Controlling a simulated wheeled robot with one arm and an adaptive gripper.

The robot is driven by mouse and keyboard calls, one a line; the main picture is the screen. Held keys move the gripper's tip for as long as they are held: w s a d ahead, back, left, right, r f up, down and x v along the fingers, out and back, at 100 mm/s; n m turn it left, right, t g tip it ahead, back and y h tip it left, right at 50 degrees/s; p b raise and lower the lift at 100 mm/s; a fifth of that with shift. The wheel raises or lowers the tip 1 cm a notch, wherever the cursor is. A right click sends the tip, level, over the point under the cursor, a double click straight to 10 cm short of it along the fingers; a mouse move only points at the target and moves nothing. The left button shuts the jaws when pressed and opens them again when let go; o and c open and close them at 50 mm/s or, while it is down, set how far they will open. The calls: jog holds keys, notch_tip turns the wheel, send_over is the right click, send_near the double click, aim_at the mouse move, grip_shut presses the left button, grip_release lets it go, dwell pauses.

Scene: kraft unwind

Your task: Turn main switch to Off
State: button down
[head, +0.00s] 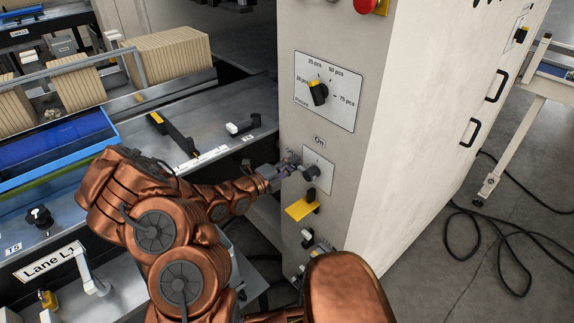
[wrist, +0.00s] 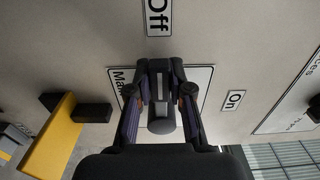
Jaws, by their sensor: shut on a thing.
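The main switch is a dark knob (wrist: 160,118) with a pale stripe, on a white plate (wrist: 203,75) on the cabinet face. In the head view its dark round end (head: 311,173) shows beside my gripper (head: 289,165). My gripper (wrist: 160,93) is shut on the knob, with one finger on each side of it. In the wrist view, the Off label (wrist: 158,14) is above the knob and the On label (wrist: 233,100) is to its right. The pale stripe runs up the picture, in line with Off. The fingers partly cover the plate's lettering.
A yellow bracket (head: 299,210) with a dark block juts out just below the switch; it also shows in the wrist view (wrist: 50,135). A selector dial (head: 317,93) and a red button (head: 366,5) are higher on the cabinet. A conveyor bench lies left; cables lie on the right floor.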

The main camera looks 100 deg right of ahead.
jog(key=shift+f, duration=0.1)
jog(key=c, duration=1)
grip_release()
jog(key=shift+s, duration=0.1)
jog(key=shift+c, duration=0.2)
jog(key=v, duration=1.2)
